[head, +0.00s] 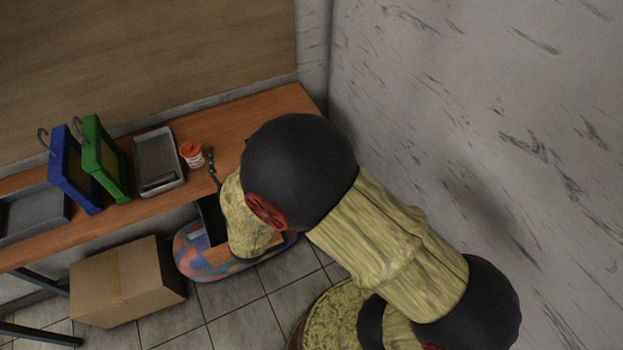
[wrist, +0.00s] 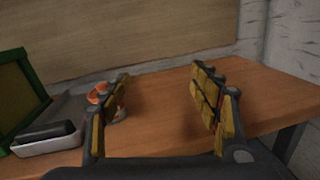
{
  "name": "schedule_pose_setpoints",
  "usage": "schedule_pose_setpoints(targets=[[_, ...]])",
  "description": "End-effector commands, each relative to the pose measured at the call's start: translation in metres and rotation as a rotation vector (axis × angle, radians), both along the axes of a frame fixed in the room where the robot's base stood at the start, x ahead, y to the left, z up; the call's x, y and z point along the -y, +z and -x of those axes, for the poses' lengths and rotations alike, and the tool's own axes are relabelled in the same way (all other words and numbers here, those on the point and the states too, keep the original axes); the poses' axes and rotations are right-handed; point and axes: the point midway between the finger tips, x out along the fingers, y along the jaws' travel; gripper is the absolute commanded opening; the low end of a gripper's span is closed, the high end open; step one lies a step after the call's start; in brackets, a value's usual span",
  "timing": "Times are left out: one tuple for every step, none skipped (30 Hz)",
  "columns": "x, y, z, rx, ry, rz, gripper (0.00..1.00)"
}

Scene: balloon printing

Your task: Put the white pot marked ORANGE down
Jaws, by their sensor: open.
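The white pot marked ORANGE (head: 191,154) stands upright on the wooden table, with an orange lid and white sides. In the head view it is just right of a grey metal tray. It also shows in the wrist view (wrist: 101,95), partly hidden behind my left finger. My gripper (wrist: 160,110) is open, and the space between its fingers is empty. In the head view my gripper's dark fingertip (head: 212,168) shows to the right of the pot. The rest of the gripper is mostly hidden by my arm.
The grey tray (head: 169,141) holds a dark item. Green (head: 110,163) and blue (head: 75,172) frames stand left of it, with another grey tray (head: 36,213) further left. The wooden table (head: 268,107) is bare to the right of the pot. A cardboard box (head: 127,283) is on the floor.

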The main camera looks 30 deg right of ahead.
Motion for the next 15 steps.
schedule_pose_setpoints(targets=[[0.038,0.027,-0.001,0.017,-0.122,-0.063,0.62],[0.06,0.039,0.001,0.024,-0.198,-0.104,0.62],[0.09,0.053,0.008,0.029,-0.298,-0.163,0.62],[0.111,0.063,0.015,0.035,-0.373,-0.21,0.62],[0.131,0.071,0.023,0.039,-0.443,-0.259,0.62],[0.156,0.08,0.037,0.045,-0.538,-0.329,0.62],[0.173,0.086,0.048,0.05,-0.605,-0.384,0.62],[0.189,0.091,0.06,0.056,-0.672,-0.441,0.62],[0.207,0.096,0.078,0.062,-0.756,-0.521,0.62],[0.219,0.098,0.092,0.067,-0.819,-0.583,0.62],[0.229,0.1,0.106,0.072,-0.879,-0.648,0.62],[0.24,0.101,0.125,0.079,-0.956,-0.736,0.62],[0.246,0.101,0.139,0.085,-1.011,-0.806,0.62],[0.251,0.101,0.153,0.091,-1.063,-0.876,0.62],[0.254,0.1,0.171,0.097,-1.129,-0.975,0.62]])
